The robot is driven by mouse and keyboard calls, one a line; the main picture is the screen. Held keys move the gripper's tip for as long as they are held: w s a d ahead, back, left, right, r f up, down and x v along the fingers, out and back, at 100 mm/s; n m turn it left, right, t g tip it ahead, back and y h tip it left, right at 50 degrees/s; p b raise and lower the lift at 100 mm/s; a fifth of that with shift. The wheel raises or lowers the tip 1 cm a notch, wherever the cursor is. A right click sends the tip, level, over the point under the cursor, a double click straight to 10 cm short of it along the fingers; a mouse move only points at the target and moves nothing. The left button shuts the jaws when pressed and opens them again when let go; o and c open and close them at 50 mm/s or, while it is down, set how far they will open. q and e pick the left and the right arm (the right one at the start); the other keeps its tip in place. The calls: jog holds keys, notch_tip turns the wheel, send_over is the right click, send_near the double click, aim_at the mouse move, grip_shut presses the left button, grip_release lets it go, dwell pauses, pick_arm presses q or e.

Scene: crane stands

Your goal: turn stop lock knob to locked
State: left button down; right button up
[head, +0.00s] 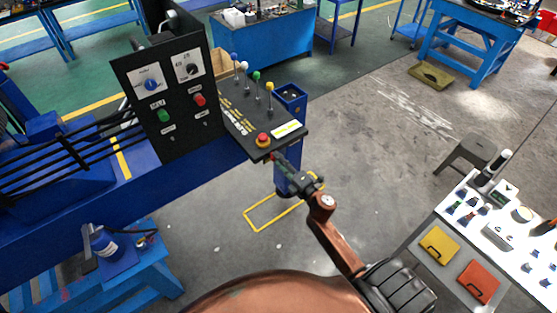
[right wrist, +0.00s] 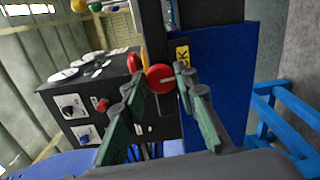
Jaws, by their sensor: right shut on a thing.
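The stop lock knob is a round red knob (right wrist: 160,79) with a pale line across its face, seen in the right wrist view. The line lies close to level in that view. A yellow label (right wrist: 182,54) with dark letters, partly hidden, is beside it. My right gripper (right wrist: 158,88) has its fingers on either side of the knob and is shut on it. In the head view my right gripper (head: 274,160) reaches the front end of the sloping console (head: 240,108), and its fingers hide most of the knob. My left gripper is not in view.
A red mushroom button (head: 263,140) sits on the console close above my gripper, with several coloured levers behind it. A black panel (head: 172,95) with knobs stands left. A blue post (head: 290,103) stands behind.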

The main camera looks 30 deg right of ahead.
jog(key=shift+m, duration=0.5)
jog(key=o, duration=1.1)
jog(key=s+d, duration=0.1)
jog(key=s, duration=1.1)
